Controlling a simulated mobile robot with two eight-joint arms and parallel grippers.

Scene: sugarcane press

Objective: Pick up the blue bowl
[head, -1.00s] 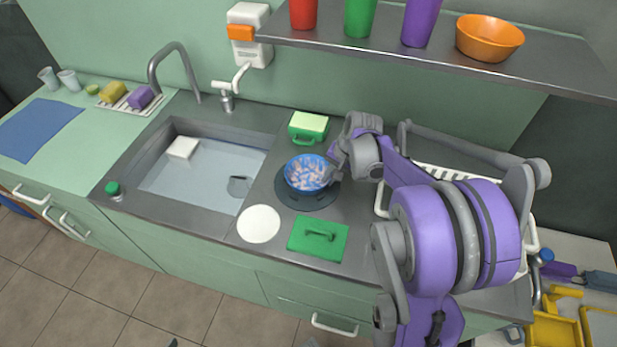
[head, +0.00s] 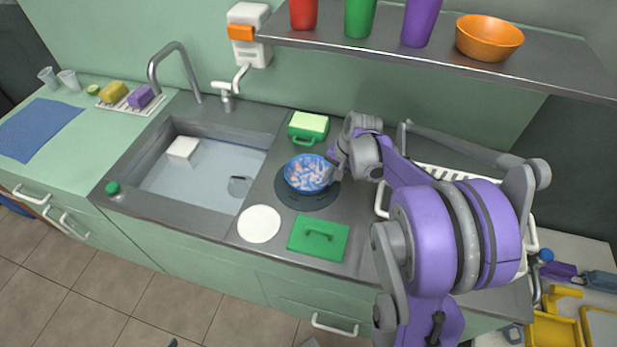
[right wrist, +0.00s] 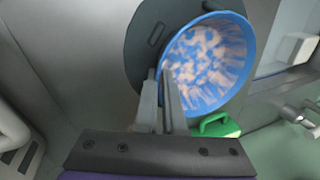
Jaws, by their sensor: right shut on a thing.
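My right gripper (head: 331,172) comes in from the right and is shut on the bowl's rim; the fingers show in the right wrist view (right wrist: 167,95). I cannot tell whether the bowl is touching the plate or slightly above it. My left gripper is not in view.
A sink (head: 205,172) with water lies to the left. A shelf (head: 430,52) with cups and an orange bowl (head: 489,38) hangs above.

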